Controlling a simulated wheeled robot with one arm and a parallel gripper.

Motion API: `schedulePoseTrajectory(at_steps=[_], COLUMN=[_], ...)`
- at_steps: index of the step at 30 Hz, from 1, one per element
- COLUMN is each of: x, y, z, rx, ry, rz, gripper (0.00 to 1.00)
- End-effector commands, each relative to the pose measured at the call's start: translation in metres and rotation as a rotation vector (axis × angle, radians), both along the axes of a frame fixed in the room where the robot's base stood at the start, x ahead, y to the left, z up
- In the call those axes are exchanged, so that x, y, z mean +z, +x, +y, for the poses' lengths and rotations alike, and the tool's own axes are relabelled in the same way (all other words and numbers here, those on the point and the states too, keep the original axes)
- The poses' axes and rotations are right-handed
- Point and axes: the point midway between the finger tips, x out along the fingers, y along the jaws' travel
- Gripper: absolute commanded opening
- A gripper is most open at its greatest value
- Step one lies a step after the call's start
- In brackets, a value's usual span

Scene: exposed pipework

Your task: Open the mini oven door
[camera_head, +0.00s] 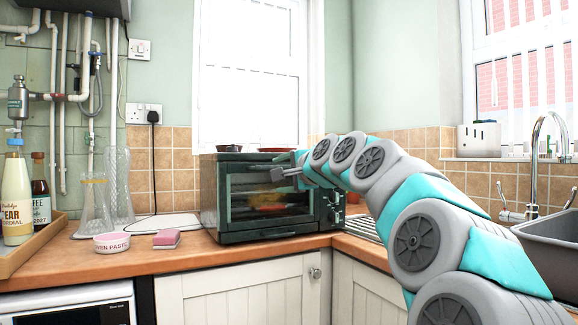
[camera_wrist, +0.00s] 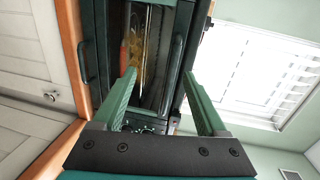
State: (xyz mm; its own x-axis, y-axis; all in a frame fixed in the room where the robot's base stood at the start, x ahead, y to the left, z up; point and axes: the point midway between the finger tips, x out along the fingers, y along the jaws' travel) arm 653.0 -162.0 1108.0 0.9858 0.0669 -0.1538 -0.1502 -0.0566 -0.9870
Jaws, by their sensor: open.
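The mini oven (camera_head: 211,200) is a dark green box with a glass-fronted door (camera_head: 240,205) on the wooden counter. The door looks shut, and food shows behind its glass. My gripper (camera_head: 279,172) is in front of the upper part of the door. In the wrist view, the oven appears turned on its side. My gripper's green fingers (camera_wrist: 160,74) are open and empty there, spread on either side of a dark bar handle (camera_wrist: 174,72) on the oven front. A second bar (camera_wrist: 85,62) lies outside the fingers, at left. I cannot tell whether either finger touches the handle.
A pink-and-white sponge (camera_head: 166,239), a labelled bowl (camera_head: 112,242) and glass vessels (camera_head: 95,205) stand left of the oven. Bottles (camera_head: 16,195) stand in a wooden tray at far left. A sink (camera_head: 553,245) and tap (camera_head: 535,160) are at right. Small dishes sit on the oven.

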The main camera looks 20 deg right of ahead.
Motion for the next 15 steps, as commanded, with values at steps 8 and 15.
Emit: schedulePoseTrajectory(at_steps=[8, 15], x=[0.021, 0.02], y=[0.004, 0.016], z=[-0.022, -0.021], rx=[-0.041, -0.041], ry=[0.052, 0.05], rz=[-0.054, -0.053], gripper=[0.75, 0.75])
